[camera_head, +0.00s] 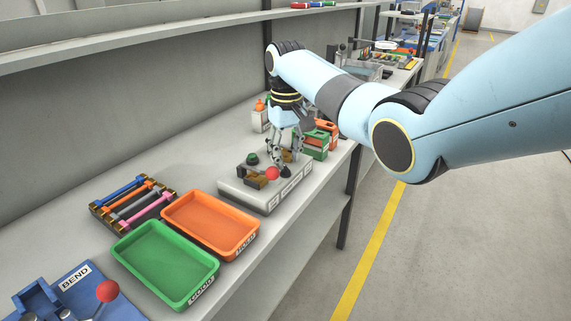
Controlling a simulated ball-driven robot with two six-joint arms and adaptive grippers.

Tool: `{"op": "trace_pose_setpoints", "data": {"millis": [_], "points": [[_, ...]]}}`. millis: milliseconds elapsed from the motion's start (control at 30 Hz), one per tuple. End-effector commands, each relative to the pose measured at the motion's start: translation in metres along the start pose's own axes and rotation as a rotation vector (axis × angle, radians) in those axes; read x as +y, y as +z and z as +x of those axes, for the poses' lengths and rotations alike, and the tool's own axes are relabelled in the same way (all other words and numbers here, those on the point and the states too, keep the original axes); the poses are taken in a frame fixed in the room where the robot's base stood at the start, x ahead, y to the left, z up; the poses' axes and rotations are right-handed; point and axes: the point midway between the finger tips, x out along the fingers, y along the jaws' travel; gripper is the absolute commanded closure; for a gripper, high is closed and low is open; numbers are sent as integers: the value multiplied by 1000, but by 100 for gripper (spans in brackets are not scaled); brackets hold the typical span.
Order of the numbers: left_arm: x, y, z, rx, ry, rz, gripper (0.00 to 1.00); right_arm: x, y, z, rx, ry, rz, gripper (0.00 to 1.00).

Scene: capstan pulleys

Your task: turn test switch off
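A light grey test box (262,203) with a label on its front stands on the bench. On its top are a dark green knob (252,159), a red ball (272,173) and small brown and black parts. I cannot tell which of these is the test switch or how it is set. My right gripper (286,157) points down over the back right part of the box, its fingers apart. A brown part shows between or behind the fingers; I cannot tell whether they touch it. My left gripper is not in view.
An orange tray (246,256) and a green tray (125,248) lie in front of the box. A rack of coloured rods (130,203) and a blue BEND tool (40,302) are at left. Green and orange bins (316,151) and a bottle (260,116) stand close behind my gripper.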

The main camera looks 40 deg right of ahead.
Motion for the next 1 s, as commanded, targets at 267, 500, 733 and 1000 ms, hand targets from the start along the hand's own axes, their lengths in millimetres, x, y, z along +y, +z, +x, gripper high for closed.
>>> {"op": "trace_pose_setpoints", "data": {"millis": [267, 500, 733, 1000], "points": [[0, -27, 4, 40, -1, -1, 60, -1, 0, 31, 0, -1, -1, 66], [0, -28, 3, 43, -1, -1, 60, 0, 0, 32, 1, -1, -1, 66], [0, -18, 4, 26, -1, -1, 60, 0, 0, 32, 1, -1, -1, 90], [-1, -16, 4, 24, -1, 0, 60, 0, 0, 32, 1, -1, -1, 100]]}}
